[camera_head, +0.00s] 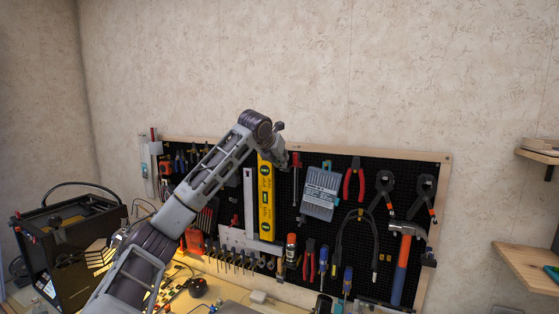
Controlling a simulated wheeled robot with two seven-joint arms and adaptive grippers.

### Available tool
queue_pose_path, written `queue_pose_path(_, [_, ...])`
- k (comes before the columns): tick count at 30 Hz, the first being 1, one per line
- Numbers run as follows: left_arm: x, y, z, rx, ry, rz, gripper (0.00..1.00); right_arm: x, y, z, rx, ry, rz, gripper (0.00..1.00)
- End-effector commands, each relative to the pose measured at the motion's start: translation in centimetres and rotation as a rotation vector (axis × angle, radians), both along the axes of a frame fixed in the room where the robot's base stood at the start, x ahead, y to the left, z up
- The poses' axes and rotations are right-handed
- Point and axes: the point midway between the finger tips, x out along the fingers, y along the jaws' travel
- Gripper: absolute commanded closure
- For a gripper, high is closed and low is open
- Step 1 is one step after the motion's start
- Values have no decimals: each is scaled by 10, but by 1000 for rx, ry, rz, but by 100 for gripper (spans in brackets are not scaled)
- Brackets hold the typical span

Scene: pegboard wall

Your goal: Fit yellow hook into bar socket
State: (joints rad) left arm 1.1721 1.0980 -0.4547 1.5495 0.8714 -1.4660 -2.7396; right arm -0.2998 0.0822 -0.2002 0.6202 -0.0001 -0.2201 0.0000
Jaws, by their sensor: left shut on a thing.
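My left arm reaches up from the lower left to the pegboard. Its gripper (284,158) is small and dark against the board, at the top right of a long yellow spirit level (266,205). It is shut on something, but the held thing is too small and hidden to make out. I cannot pick out a yellow hook for certain. I cannot tell a bar socket apart on the black pegboard (330,225) either. My right gripper is not in view.
A red-handled tool (296,170) hangs close to the right of the left gripper. A grey drill-bit case (320,193), pliers (354,180) and a hammer (401,262) hang further right. A black machine (70,245) stands at the left. The wall above the board is bare.

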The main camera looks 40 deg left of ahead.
Motion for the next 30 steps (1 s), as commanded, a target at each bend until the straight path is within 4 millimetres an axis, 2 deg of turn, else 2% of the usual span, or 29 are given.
queue_pose_path(18, [17,5,-2,0,0,0,100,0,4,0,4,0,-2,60])
queue_pose_path(30, [20,6,-2,0,0,0,100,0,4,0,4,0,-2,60])
